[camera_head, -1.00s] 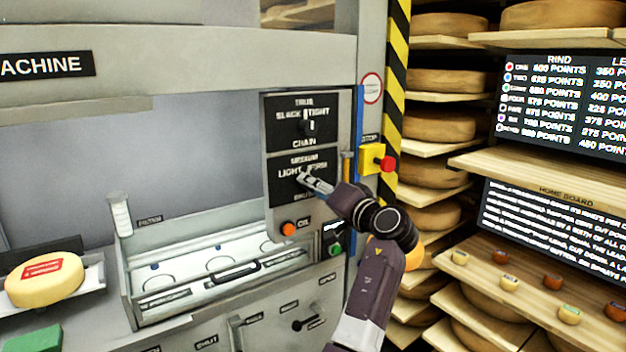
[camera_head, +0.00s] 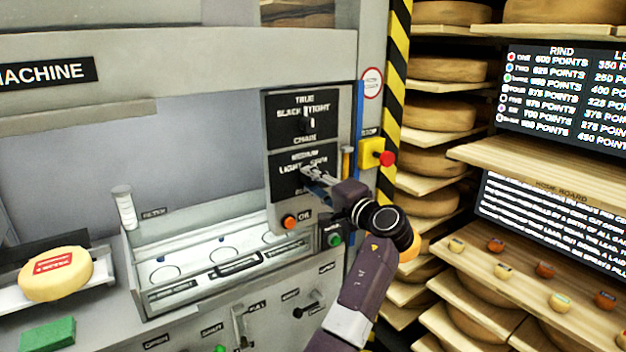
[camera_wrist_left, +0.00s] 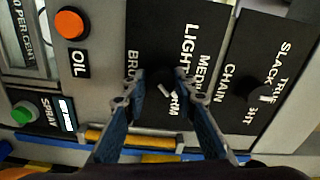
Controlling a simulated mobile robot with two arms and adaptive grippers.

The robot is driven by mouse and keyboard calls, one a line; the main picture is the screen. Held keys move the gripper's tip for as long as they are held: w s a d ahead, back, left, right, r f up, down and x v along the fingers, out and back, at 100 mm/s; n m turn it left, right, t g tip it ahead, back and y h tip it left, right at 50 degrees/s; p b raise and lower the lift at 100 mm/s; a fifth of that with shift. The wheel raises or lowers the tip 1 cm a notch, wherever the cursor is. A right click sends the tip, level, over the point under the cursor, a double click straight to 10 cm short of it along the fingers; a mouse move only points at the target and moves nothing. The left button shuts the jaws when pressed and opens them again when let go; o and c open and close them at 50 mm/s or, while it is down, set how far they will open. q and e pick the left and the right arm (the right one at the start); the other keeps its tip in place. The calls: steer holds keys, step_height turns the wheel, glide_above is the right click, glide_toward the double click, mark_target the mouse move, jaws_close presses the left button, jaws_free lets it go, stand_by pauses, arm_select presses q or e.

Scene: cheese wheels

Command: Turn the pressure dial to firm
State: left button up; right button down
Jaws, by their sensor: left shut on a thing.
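The pressure dial (camera_wrist_left: 165,84) is a dark knob with a white mark, on the lower black plate of the machine's control panel. The lettering around it reads light, medium and firm. In the left wrist view the white mark slants toward the end of the word firm, partly hidden by a finger. My left gripper (camera_wrist_left: 157,78) is shut on the dial, one finger on each side. In the head view my left gripper (camera_head: 307,173) reaches the plate from the right and covers most of the dial. My right gripper is not in view.
The chain dial (camera_head: 306,124) sits just above. The orange oil button (camera_head: 290,221), green spray button (camera_head: 334,240) and red stop button (camera_head: 386,158) are close by. A cheese wheel (camera_head: 56,273) rests at left. Shelves of wheels (camera_head: 440,162) stand at right.

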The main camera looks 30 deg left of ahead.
arm_select(q)
steer(key=shift+r, duration=0.1)
steer(key=o, duration=1.1)
steer(key=v, duration=1.2)
steer(key=shift+w, duration=0.1)
